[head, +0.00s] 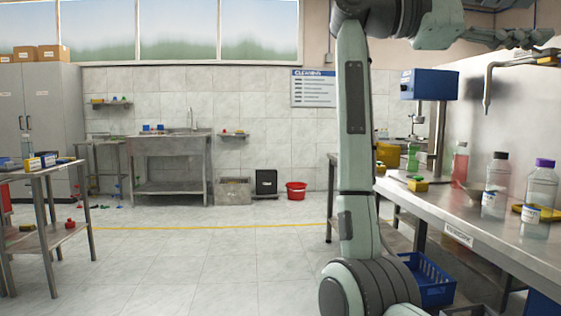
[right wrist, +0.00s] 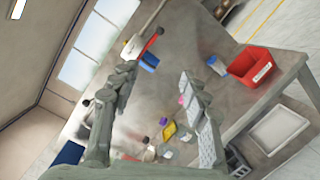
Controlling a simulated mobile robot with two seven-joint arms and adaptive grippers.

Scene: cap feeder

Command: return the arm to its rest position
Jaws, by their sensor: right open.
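My right arm (head: 354,130) rises through the middle of the head view, bends at the top and reaches right. My right gripper (head: 540,38) is high at the upper right, above the steel bench (head: 470,226) and apart from the things on it. In the right wrist view its two fingers (right wrist: 157,80) are spread, with nothing held between them. The view is tilted, and the bench top shows beyond the fingers. My left gripper is not in view.
A bent pipe (head: 488,82) hangs near the gripper. A red bin (right wrist: 262,72) shows in the wrist view. The middle floor is clear.

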